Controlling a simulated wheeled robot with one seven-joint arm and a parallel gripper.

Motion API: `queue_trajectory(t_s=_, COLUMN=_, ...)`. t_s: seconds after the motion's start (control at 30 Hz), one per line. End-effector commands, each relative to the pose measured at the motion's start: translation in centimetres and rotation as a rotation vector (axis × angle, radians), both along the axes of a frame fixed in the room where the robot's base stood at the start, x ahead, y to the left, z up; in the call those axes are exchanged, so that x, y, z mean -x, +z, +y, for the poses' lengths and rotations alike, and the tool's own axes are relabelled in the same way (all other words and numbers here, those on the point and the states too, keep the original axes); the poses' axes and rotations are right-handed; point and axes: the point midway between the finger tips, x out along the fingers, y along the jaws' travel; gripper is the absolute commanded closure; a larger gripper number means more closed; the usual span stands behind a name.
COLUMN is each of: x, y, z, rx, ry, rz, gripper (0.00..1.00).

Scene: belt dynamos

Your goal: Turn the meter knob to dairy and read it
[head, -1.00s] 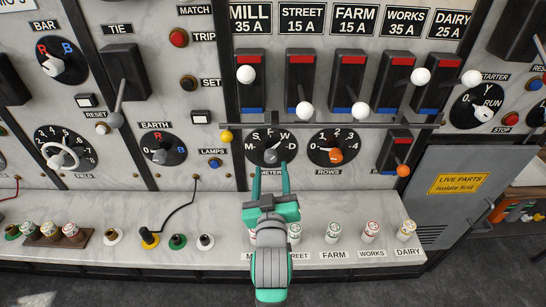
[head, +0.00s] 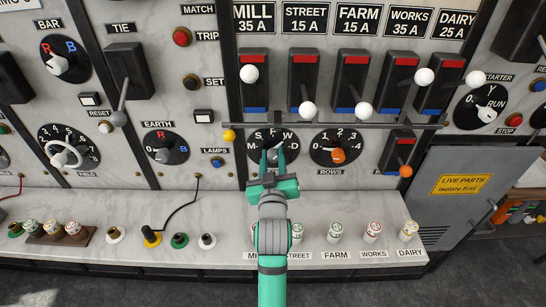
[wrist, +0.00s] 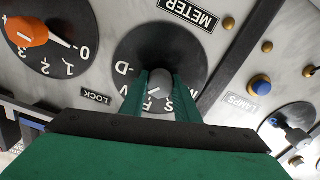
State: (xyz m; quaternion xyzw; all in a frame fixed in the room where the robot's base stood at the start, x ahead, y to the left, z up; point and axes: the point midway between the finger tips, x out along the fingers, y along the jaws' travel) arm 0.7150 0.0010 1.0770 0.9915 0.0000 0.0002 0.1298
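The meter dial (head: 252,145) is a round black plate with white letters in the middle of the panel. Its grey knob (wrist: 160,83) shows between my fingers in the wrist view. The knob's white mark lies on the side of the F and S letters, and D (wrist: 121,69) is off to the left there. My gripper (head: 272,156) reaches up to the dial, with a finger on each side of the knob. The fingers look closed against the knob's sides. They hide part of the lettering, and the METER label is covered in the head view.
The rows dial (head: 335,149) with an orange knob is close on the right. A rail (head: 330,125) and several white-balled levers are above. A small blue lamps button (head: 217,162) is to the left. Several fuses stand on the shelf (head: 330,205) below.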

Motion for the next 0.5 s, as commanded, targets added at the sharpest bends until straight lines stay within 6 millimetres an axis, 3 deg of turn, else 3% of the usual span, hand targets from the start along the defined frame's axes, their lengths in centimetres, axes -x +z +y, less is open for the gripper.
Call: queue_trajectory(t_s=0.5, x=-0.01, y=0.05, z=-0.09, rx=-0.120, ry=-0.001, rz=0.000, gripper=0.94)
